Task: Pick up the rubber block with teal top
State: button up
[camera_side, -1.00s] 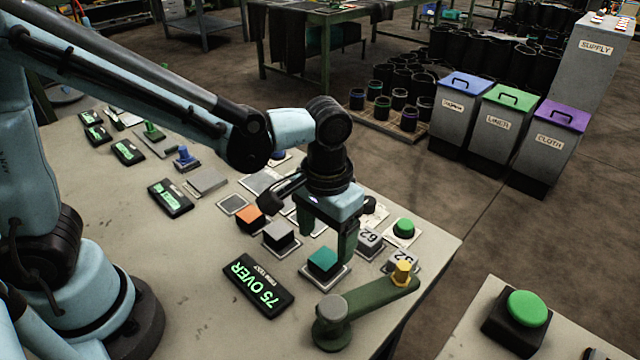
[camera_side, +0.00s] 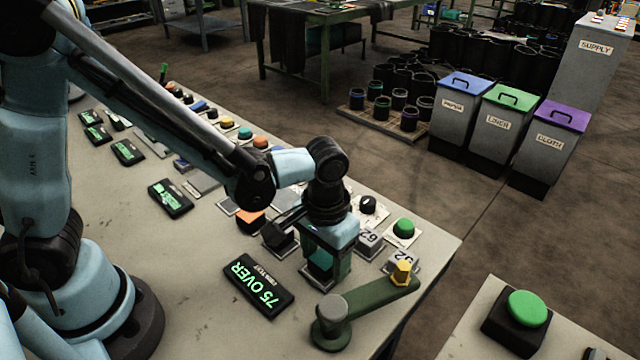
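The rubber block with the teal top (camera_side: 320,261) is in the side view, near the front of the table, on its pale square plate. My gripper (camera_side: 326,262) is down over it, pointing downward, with its dark green fingers around the block. The fingers and the hand hide part of the block's sides and top. I cannot tell whether the fingers touch it or stand slightly apart from it. The block appears to be still at its plate, not visibly raised.
A "75 OVER" display (camera_side: 258,285) lies in front.

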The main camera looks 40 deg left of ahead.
jog(key=c, duration=0.8)
jog(key=shift+c, duration=0.6)
